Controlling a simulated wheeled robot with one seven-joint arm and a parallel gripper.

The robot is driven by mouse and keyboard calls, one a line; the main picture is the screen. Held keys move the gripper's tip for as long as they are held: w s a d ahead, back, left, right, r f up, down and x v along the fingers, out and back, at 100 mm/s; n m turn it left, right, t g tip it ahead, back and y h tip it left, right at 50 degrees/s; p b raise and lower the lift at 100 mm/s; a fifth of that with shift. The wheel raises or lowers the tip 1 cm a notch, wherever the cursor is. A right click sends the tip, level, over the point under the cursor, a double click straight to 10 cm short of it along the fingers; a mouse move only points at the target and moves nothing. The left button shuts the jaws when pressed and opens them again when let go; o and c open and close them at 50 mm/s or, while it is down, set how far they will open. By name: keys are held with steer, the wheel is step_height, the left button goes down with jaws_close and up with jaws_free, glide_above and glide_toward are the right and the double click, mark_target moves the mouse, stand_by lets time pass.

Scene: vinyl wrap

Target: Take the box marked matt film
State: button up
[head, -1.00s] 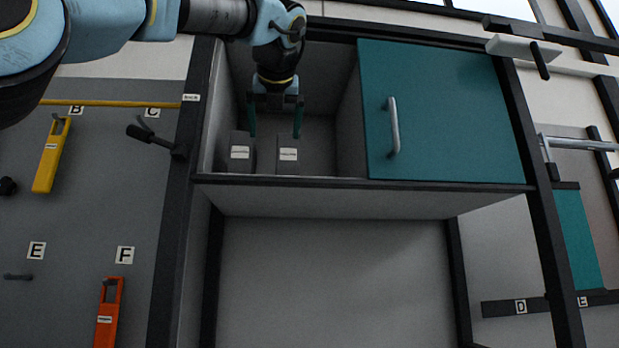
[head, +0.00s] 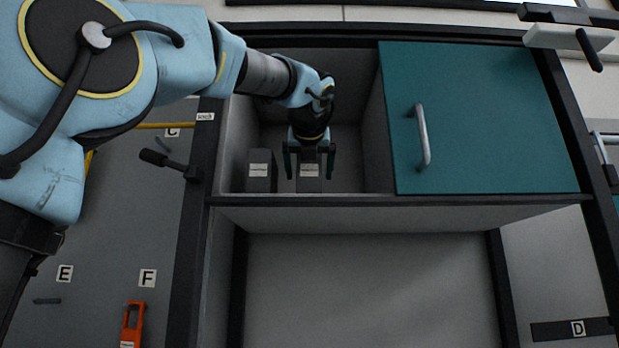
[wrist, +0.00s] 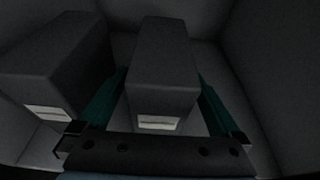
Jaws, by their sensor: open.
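Two dark grey boxes with white labels stand side by side in the open left compartment of the cabinet. The label print is too small to read, so I cannot tell which is marked matt film. My gripper (head: 309,172) is open, with its green fingers on either side of the right box (head: 309,185). In the wrist view, the right box (wrist: 163,75) lies between the fingers (wrist: 160,112), with a gap visible on its right. The left box (head: 260,178) is outside the jaws; in the wrist view it (wrist: 60,65) stands close to the left finger.
The compartment walls (head: 375,150) close in at both sides, with a low front edge (head: 340,200). A teal door (head: 490,120) with a bar handle covers the right half. A dark lever (head: 165,163) sticks out left of the cabinet. The space below the compartment looks empty.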

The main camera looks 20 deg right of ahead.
steer(key=shift+p+x, duration=0.6)
steer(key=shift+x, duration=0.8)
steer(key=shift+c, duration=0.2)
steer(key=c, duration=1.5)
jaws_close()
steer(key=shift+r, duration=0.1)
